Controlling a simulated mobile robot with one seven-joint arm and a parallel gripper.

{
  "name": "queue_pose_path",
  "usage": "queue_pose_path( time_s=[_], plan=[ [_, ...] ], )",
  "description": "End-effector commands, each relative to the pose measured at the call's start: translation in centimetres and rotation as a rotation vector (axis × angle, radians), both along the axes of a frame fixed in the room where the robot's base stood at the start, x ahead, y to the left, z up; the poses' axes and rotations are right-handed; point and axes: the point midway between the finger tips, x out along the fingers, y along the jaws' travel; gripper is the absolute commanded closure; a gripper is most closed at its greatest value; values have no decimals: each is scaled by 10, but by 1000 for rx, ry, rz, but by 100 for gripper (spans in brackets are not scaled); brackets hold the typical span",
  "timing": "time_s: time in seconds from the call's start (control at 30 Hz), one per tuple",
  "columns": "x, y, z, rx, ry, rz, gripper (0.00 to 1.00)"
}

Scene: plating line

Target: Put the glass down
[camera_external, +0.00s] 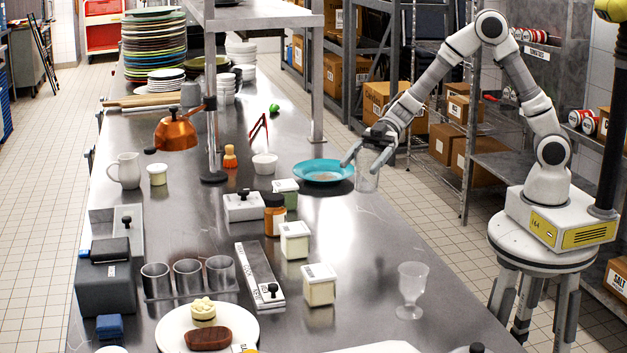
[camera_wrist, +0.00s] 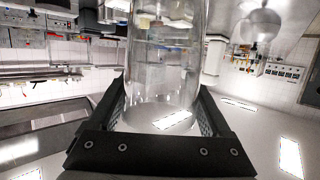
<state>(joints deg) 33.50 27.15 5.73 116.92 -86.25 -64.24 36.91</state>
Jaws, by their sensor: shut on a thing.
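My gripper (camera_external: 368,158) is at the right edge of the steel counter, beside the blue plate. It is shut on a clear glass (camera_external: 367,180), which hangs upright below and between the fingers. In the wrist view the glass (camera_wrist: 165,60) stands between the two dark fingers of my gripper (camera_wrist: 163,112). I cannot tell whether the bottom of the glass touches the counter. A clear stemmed goblet (camera_external: 411,288) stands on the counter nearer the camera.
The blue plate (camera_external: 323,172) lies just left of the held glass. White lidded tubs (camera_external: 319,286) and an orange jar (camera_external: 274,216) stand further left. A white plate with food (camera_external: 172,326) is at the front. The counter (camera_external: 375,245) between the held glass and the goblet is clear.

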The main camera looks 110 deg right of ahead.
Motion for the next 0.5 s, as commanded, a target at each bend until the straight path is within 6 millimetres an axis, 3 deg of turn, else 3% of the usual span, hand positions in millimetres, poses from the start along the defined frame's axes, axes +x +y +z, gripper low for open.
queue_pose_path(
  time_s=[0.03, 0.1, 0.23, 0.4, 0.5],
  plan=[
    [-2, -27, -4, -2, -7, -18, 86],
    [-7, -56, -3, -4, -8, -29, 86],
    [-20, -102, -3, -7, 0, -44, 86],
    [-34, -133, -3, -8, 15, -53, 86],
    [-31, -133, -8, -8, 19, -52, 86]
  ],
)
